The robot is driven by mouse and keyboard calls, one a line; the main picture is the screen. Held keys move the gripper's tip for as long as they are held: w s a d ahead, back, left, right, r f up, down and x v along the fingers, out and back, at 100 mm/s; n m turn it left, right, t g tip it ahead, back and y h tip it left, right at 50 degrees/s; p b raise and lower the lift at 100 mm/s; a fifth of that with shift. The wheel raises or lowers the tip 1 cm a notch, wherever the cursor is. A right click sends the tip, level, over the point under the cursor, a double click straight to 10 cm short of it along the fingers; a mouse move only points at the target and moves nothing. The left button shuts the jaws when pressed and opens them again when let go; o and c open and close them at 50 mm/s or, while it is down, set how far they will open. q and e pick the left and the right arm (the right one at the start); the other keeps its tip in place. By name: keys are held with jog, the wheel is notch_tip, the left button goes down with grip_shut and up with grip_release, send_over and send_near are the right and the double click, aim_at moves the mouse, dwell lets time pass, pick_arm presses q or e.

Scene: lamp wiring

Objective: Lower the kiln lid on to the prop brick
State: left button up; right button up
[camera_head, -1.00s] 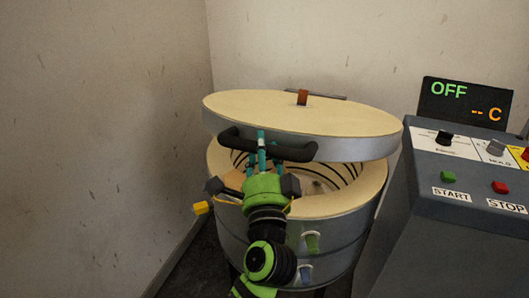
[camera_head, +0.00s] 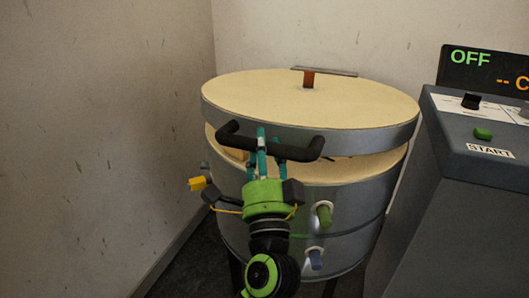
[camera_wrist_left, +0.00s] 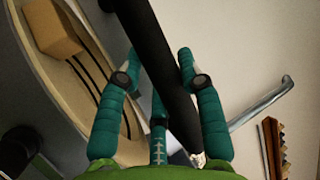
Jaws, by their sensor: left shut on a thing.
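The kiln lid (camera_head: 300,98), a pale disc with a metal edge, is a little above the kiln body (camera_head: 365,205), with a narrow gap at the front. My left gripper (camera_head: 262,150) is shut on the lid's black handle (camera_head: 300,152). In the left wrist view the handle (camera_wrist_left: 158,65) passes between the teal fingers (camera_wrist_left: 160,85). The tan prop brick (camera_wrist_left: 55,28) sits on the kiln rim there; in the head view it is mostly hidden under the lid's left front. I cannot tell whether lid and brick touch. My right gripper is not in view.
A grey control box (camera_head: 470,150) with a dark display (camera_head: 485,68) reading OFF stands close on the right. Walls stand behind and to the left.

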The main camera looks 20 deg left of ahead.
pick_arm(q)
jog(key=shift+f+b, duration=0.55)
jog(key=shift+f, duration=0.3)
jog(key=shift+s+y, duration=0.1)
jog(key=shift+y, duration=0.2)
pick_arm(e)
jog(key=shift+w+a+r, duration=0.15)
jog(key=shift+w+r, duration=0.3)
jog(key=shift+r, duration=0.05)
pick_arm(q)
jog(key=o, duration=1.2)
jog(key=shift+c, duration=0.2)
jog(key=v, duration=1.2)
jog(key=shift+a+r, duration=0.1)
